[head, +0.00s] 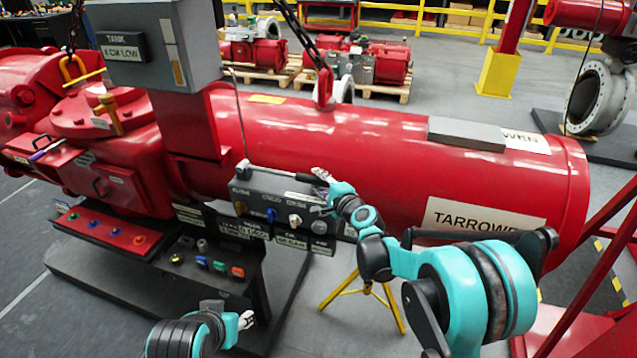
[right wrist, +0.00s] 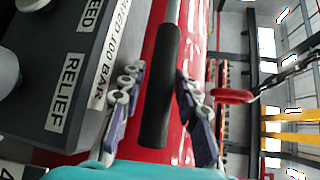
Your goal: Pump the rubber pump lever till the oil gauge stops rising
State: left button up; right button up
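The pump lever (head: 280,173) is a thin bar reaching right from the grey manifold block with knobs (head: 270,205). Its black rubber grip (right wrist: 160,88) fills the middle of the right wrist view. My right gripper (head: 323,179) is at the lever's right end. In the right wrist view its two fingers (right wrist: 162,78) stand on either side of the grip, with narrow gaps showing, so it looks open around it. My left gripper (head: 246,320) is low in the head view, away from the lever; its finger opening is unclear. I cannot make out an oil gauge reading.
A large red cylinder (head: 380,150) lies behind the manifold. A grey box (head: 155,45) stands at upper left. A lower panel with coloured knobs (head: 205,262) is near my left gripper. A yellow stand (head: 362,290) is below. A red frame (head: 590,280) is at right.

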grip_shut()
jog(key=r+h+p, duration=0.1)
jog(key=r+p, duration=0.2)
jog(key=a+r+n+g+p, duration=0.1)
jog(key=r+p, duration=0.2)
jog(key=a+r+n+g+h+p, duration=0.1)
jog(key=r+p, duration=0.2)
jog(key=r, duration=0.1)
jog(key=shift+w+h+p, duration=0.25)
jog(key=shift+h+p, duration=0.05)
jog(key=shift+p, duration=0.1)
jog(key=shift+w+a+r+n+g+h+p, duration=0.1)
jog(key=shift+a+r+n+g+h+p, duration=0.05)
jog(key=shift+r+n+g+h+p, duration=0.2)
grip_release()
jog(key=v, duration=1.2)
